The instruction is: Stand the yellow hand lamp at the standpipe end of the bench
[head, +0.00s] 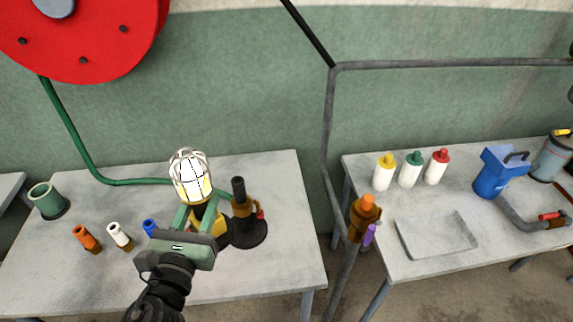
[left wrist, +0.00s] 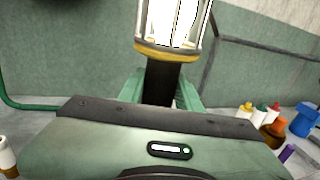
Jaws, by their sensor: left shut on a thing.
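The yellow hand lamp (head: 191,178) has a bright white caged bulb and a yellow collar. My left gripper (head: 203,218) is shut on its body below the cage and holds it upright over the left bench (head: 275,278). The left wrist view shows the lamp's yellow collar (left wrist: 168,53) and dark handle between the fingers (left wrist: 160,92). The lamp's lower end is hidden by my gripper, so I cannot tell whether it touches the bench. My right gripper is not in view.
A black round-based stand (head: 250,233) is close right of my gripper. A green cup (head: 48,201) and orange (head: 86,238), white (head: 119,236) and blue (head: 150,227) small items stand to the left. The bench's right end is clear. Bottles (head: 409,170) stand on the right bench.

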